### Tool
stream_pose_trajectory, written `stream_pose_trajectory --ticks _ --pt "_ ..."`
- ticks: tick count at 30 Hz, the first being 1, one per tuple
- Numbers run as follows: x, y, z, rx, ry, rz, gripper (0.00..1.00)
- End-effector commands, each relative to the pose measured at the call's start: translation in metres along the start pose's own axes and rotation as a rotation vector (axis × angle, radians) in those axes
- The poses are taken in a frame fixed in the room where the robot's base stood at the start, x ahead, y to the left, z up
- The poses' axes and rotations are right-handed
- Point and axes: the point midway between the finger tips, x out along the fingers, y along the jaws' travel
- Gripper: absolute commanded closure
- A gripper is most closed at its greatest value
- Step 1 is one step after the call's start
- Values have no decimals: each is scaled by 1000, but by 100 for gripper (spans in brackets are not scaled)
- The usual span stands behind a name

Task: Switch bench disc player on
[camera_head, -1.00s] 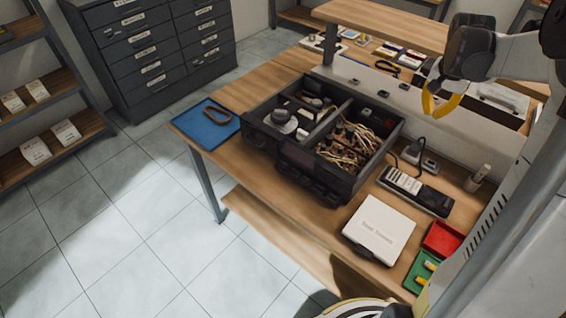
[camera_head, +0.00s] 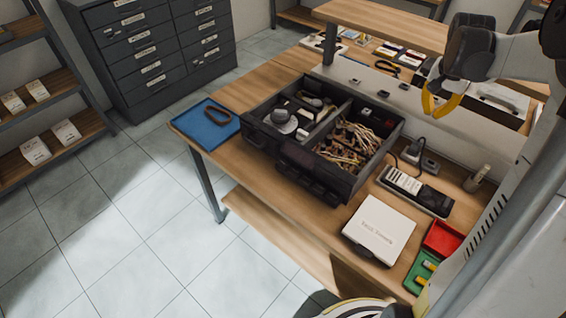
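No object can be firmly identified as the disc player. A flat white box (camera_head: 379,229) with small unreadable print and a dark front edge lies near the bench's front right; its switch cannot be made out. My gripper (camera_head: 439,105), with yellow fingers, hangs in the air at upper right, above the back of the bench. Its fingers look apart and empty, and it touches nothing visible.
The wooden bench (camera_head: 258,86) also holds a blue tray (camera_head: 207,131), a dark handheld meter (camera_head: 428,196), a power strip (camera_head: 421,160), and red (camera_head: 442,238) and green (camera_head: 415,275) bins. Grey drawers (camera_head: 150,55) stand behind. The tiled floor (camera_head: 130,220) at left is clear.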

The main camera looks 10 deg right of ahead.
Motion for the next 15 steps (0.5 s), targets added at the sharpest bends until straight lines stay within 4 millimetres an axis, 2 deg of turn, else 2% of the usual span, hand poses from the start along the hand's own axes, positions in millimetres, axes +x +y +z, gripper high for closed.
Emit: stream_pose_trajectory --ticks 12,15 --pt "0 0 0 0 0 0 100" --pt "1 -6 3 7 -2 -10 100"
